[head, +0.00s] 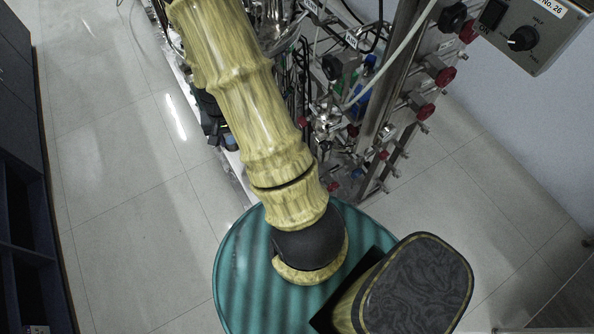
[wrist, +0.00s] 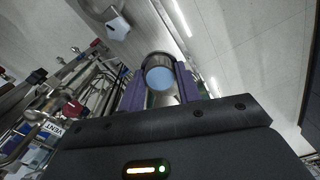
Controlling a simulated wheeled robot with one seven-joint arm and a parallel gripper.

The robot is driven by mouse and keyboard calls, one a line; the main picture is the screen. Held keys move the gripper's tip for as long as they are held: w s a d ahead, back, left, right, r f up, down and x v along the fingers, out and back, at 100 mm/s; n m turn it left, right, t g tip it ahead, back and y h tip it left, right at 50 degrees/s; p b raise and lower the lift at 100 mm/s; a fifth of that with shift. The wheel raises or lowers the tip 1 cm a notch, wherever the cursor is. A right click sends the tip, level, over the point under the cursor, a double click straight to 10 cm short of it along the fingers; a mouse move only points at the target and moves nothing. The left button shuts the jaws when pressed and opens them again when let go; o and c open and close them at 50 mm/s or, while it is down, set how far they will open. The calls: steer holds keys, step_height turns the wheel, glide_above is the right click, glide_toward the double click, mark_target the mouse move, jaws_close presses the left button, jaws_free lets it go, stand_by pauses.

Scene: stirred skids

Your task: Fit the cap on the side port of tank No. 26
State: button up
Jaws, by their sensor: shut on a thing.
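My gripper (wrist: 159,86) shows in the wrist view, with its purple fingers closed on the sides of a short round cap (wrist: 160,76). The cap has a metallic rim and a pale blue round face turned toward the wrist camera. In the head view my yellow arm runs up toward the skid, and the gripper and cap are out of sight. A grey control box (head: 523,38) there carries a "No. 26" label and a black knob. I cannot make out the tank or its side port.
The skid (head: 385,85) is crowded with steel pipes, hoses and red-handled valves (head: 444,76). In the wrist view, pipes and a "VENT" label (wrist: 52,128) lie at the left, and a white angular piece (wrist: 118,28) is above. Open tiled floor (head: 120,180) lies left of the skid.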

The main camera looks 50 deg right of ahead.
steer(key=w+a+f+n+b, duration=0.2)
steer(key=w+a+f+n, duration=0.4)
steer(key=a+f, duration=0.4)
step_height(320, 180, down, 2)
steer(key=shift+w+f+n, duration=0.2)
steer(key=shift+n, duration=0.5)
